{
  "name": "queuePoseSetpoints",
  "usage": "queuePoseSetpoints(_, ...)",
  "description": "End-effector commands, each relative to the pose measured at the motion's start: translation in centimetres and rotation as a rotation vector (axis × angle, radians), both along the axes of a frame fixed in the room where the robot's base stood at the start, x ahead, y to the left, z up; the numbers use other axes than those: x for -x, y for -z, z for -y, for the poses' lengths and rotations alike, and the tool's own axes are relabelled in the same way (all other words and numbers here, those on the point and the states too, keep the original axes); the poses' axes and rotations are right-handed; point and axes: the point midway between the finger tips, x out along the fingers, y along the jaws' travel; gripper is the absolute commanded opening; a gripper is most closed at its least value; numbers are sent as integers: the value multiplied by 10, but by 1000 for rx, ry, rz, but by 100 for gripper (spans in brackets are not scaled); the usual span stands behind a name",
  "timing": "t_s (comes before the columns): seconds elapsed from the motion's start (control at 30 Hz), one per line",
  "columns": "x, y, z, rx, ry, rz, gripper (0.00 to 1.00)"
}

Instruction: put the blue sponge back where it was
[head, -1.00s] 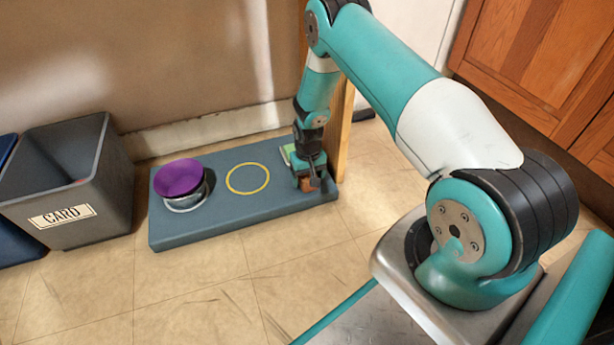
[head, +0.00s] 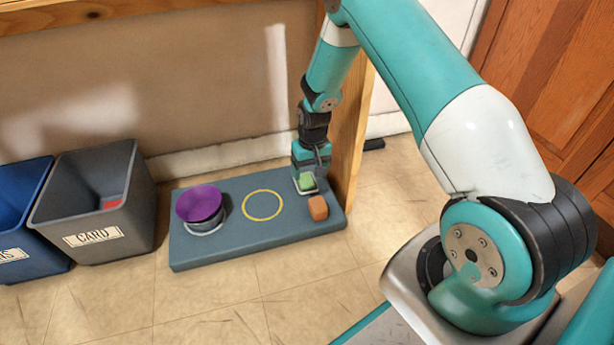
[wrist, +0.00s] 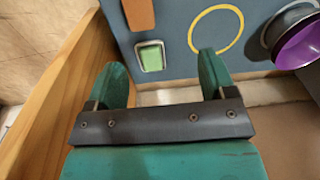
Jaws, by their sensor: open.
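No blue sponge shows in either view. A green block (head: 306,182), perhaps a sponge, sits in a small pale dish at the right of the blue-grey platform (head: 240,240); it also shows in the wrist view (wrist: 151,58). An orange-brown block (head: 318,208) stands on the platform in front of it, also at the top of the wrist view (wrist: 138,14). My gripper (wrist: 160,78) is open and empty, its two teal fingers apart. In the head view my gripper (head: 310,168) is just behind the green block; its height above the platform is hard to tell.
A yellow ring (head: 244,205) marks the platform's middle. A purple bowl (head: 200,203) stands at its left. A grey bin labelled CARD (head: 110,240) holds something red; a blue bin (head: 25,220) is beside it. A wooden post (head: 350,140) stands close right of my gripper.

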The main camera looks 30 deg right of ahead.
Motion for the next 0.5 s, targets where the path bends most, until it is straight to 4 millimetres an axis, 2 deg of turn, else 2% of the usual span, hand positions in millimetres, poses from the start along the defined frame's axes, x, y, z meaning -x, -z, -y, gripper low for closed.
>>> queuePoseSetpoints(0.03, -3, -34, -19, -18, -42, 24, 77)
queuePoseSetpoints(0.13, 9, -102, -62, -69, -140, 51, 77)
queuePoseSetpoints(0.2, 28, -146, -92, -106, -218, 67, 77)
queuePoseSetpoints(0.27, 49, -182, -116, -135, -286, 81, 77)
queuePoseSetpoints(0.3, 65, -203, -131, -154, -333, 90, 77)
queuePoseSetpoints(0.37, 93, -233, -152, -180, -406, 102, 77)
queuePoseSetpoints(0.4, 114, -251, -164, -199, -455, 109, 77)
queuePoseSetpoints(0.5, 168, -286, -188, -237, -575, 126, 77)
